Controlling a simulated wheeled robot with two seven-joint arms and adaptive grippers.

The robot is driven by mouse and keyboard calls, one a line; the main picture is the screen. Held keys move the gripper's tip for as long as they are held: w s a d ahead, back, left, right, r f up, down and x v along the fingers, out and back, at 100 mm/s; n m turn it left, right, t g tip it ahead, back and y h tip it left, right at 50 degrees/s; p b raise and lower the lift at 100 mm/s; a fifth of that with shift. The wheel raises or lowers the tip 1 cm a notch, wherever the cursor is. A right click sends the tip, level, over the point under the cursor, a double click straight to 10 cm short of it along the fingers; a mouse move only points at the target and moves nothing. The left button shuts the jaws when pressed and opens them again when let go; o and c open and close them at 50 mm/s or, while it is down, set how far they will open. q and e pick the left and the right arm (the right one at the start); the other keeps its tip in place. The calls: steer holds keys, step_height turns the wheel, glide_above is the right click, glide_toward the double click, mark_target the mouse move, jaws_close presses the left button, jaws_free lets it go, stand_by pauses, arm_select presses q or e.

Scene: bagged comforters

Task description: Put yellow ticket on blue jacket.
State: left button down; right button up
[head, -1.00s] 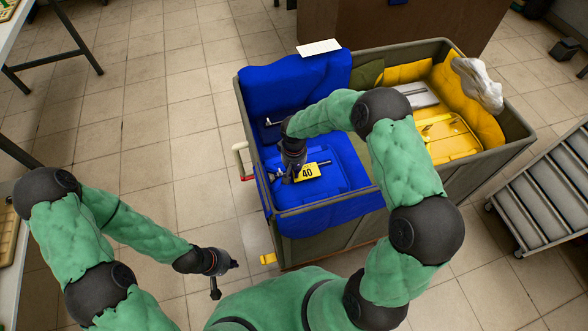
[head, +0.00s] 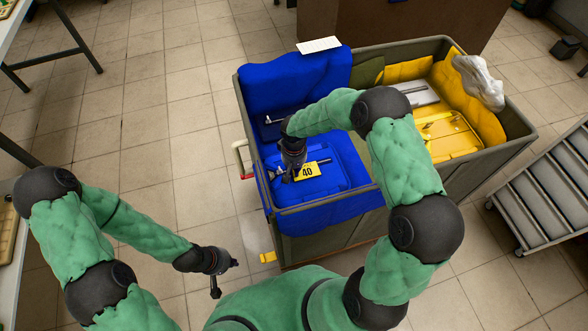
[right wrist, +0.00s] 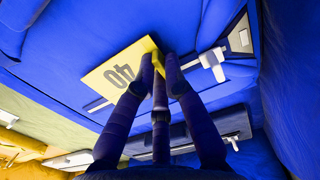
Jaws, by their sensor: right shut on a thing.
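The yellow ticket (head: 308,171), marked 40, is over the blue jacket (head: 336,154) in the left part of the bin; the jacket looks like a folded blue bundle. My right gripper (head: 287,175) is shut on the ticket at one edge. In the right wrist view the ticket (right wrist: 120,72) sits by the fingertips (right wrist: 160,62), close above the blue fabric (right wrist: 75,50). I cannot tell whether it touches the fabric. My left gripper (head: 226,268) hangs empty over the floor at the bin's front left; its jaw opening is unclear.
The grey-green bin (head: 460,170) holds yellow items (head: 450,133) in its right part, with a crumpled clear bag (head: 477,82) on its right rim. A white card (head: 319,45) lies at the back rim. A slatted rack (head: 545,195) stands right.

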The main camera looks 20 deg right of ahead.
steer(key=shift+f, duration=0.3)
steer(key=o, duration=0.8)
steer(key=o, duration=0.6)
steer(key=shift+r, duration=0.15)
steer(key=shift+r+p, duration=2.15)
steer(key=shift+r, duration=1.25)
